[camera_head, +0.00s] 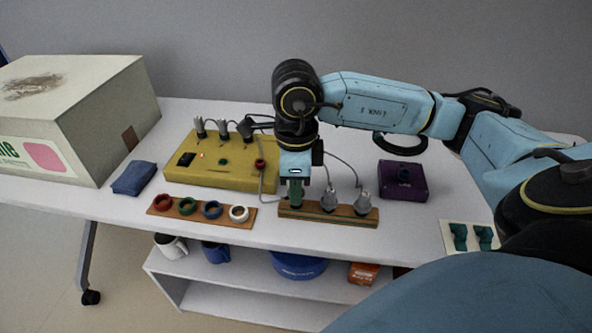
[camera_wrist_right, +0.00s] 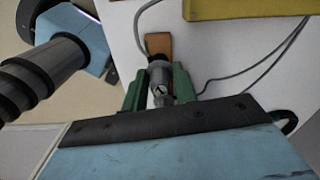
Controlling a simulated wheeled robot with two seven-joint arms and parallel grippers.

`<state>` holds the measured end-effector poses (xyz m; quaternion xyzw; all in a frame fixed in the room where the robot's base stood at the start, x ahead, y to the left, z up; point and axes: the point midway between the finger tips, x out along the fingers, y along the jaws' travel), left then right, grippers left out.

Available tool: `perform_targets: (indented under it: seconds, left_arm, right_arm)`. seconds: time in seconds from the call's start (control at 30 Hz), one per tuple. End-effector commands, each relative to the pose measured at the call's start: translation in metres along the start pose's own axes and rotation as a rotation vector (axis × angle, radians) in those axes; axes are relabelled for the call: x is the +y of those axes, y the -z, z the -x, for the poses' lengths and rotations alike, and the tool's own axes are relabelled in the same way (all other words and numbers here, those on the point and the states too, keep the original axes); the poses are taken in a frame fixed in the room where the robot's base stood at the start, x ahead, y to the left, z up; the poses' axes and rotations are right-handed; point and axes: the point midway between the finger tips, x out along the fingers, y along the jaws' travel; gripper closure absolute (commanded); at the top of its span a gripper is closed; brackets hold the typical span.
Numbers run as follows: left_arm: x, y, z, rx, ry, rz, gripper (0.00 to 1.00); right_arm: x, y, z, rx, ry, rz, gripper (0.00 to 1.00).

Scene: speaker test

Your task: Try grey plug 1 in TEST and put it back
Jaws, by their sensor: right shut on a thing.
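My right gripper (camera_head: 294,192) points down at the left end of the wooden plug rack (camera_head: 310,215). In the right wrist view its green fingers (camera_wrist_right: 160,85) are shut on a grey plug (camera_wrist_right: 159,78) with a grey cable. The rack's brown end (camera_wrist_right: 158,43) shows beyond the plug. Whether the plug is seated or just above the rack, I cannot tell. Two other grey plugs, the middle one (camera_head: 329,201) and the right one (camera_head: 361,202), stand upright in the rack. The yellow test box (camera_head: 225,178) stands behind left; its labels are unreadable. My left gripper is not in view.
Several grey plugs (camera_head: 222,130) stand along the yellow box's back edge. A board with coloured rings (camera_head: 187,206) lies left of the rack. A purple box (camera_head: 404,182) stands to the right. A large carton (camera_head: 75,115) fills the table's left end. Loose cables run behind the rack.

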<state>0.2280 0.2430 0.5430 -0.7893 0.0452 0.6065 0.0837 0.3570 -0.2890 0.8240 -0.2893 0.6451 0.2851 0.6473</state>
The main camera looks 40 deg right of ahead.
Motion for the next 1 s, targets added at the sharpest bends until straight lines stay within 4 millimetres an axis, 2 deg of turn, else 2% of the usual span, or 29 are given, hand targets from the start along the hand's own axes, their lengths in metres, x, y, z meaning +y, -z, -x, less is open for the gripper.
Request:
perform_targets:
  seconds: [0.83,0.87,1.0]
  left_arm:
    - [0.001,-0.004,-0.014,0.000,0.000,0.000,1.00]
    - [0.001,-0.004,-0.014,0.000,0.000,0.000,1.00]
    - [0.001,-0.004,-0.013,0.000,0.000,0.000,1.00]
  right_arm:
    - [0.000,0.000,-0.017,0.001,-0.001,0.000,0.99]
    - [0.000,0.000,-0.017,0.001,-0.001,0.000,0.70]
    - [0.000,0.000,-0.016,0.001,-0.001,0.000,0.52]
